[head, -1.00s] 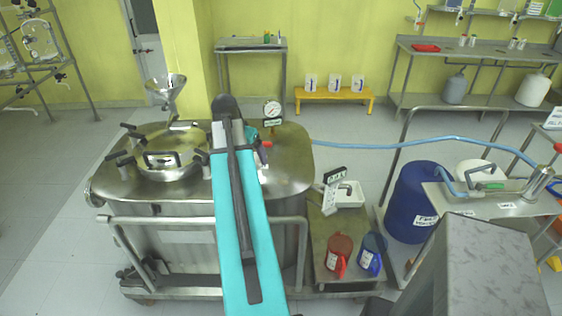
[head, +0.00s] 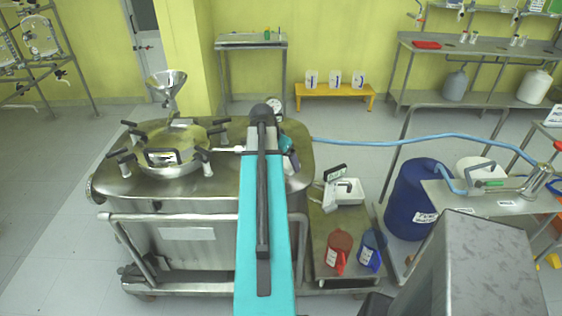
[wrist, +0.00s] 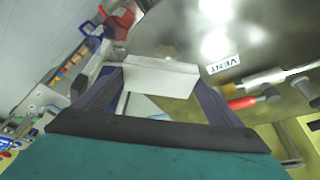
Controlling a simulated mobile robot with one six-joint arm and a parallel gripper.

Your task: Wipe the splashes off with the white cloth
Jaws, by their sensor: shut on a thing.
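My gripper (wrist: 158,92) is shut on the white cloth (wrist: 162,76), which shows as a pale block between the fingers in the wrist view. In the head view my gripper (head: 288,150) is over the right part of the steel vessel's lid (head: 222,185), mostly behind my teal arm. The cloth is close to the lid, but I cannot tell whether it touches. The lid shows yellowish reflections. I cannot make out distinct splashes, and the arm hides part of the surface.
A round hatch (head: 172,160) with black clamps and a funnel (head: 167,92) stand on the lid's left. A pressure gauge (head: 275,106) is behind my arm. The wrist view shows a VENT label (wrist: 223,64) and red-handled valve (wrist: 243,102). Red jug (head: 339,250) and blue jug (head: 370,250) stand right.

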